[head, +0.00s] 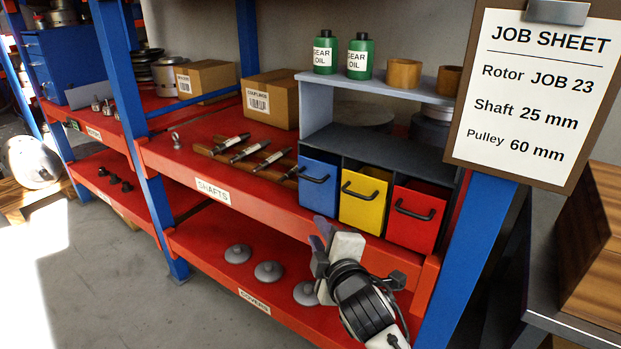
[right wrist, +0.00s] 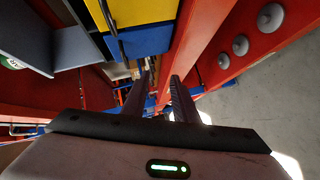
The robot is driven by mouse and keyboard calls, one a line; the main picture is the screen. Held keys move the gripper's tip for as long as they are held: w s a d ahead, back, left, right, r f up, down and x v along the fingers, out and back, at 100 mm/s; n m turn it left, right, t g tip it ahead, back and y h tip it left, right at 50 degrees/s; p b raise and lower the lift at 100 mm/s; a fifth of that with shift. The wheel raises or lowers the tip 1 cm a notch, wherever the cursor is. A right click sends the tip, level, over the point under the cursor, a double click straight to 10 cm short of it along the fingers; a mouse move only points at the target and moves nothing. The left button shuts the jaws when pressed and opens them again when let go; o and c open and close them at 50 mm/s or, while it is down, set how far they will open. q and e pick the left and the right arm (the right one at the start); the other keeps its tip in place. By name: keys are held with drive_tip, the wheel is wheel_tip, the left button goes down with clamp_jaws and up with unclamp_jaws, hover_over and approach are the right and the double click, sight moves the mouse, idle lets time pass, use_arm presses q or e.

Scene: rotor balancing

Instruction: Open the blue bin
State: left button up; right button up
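The blue bin (head: 318,196) is the left one of three bins under a grey shelf unit on the red shelf. It looks shut, its front about level with the yellow bin's, and it has a black bar handle (head: 313,178). My right gripper (head: 321,236) is just below and in front of the blue bin, apart from its handle. In the right wrist view the two fingers (right wrist: 160,82) stand apart with nothing between them. The blue bin (right wrist: 147,42) also shows there, beyond and above the fingertips. My left gripper is in neither view.
The yellow bin (head: 363,200) and red bin (head: 414,220) stand right of the blue one, both shut. Shafts (head: 250,153) lie left of it. Round covers (head: 268,271) lie on the lower shelf. A blue post (head: 470,250) and the job sheet (head: 535,90) are at right.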

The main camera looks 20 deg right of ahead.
drive_tip(key=n+h, duration=0.1)
approach(308, 179)
drive_tip(key=shift+t, duration=0.4)
drive_tip(key=w, duration=0.2)
drive_tip(key=w+f, duration=0.1)
drive_tip(key=w, duration=0.1)
drive_tip(key=w+d, duration=0.1)
drive_tip(key=w, duration=0.1)
drive_tip(key=shift+w+f, duration=0.35)
drive_tip(key=shift+f, duration=0.05)
drive_tip(key=shift+w+d+f, duration=0.1)
drive_tip(key=shift+w, duration=0.7)
clamp_jaws()
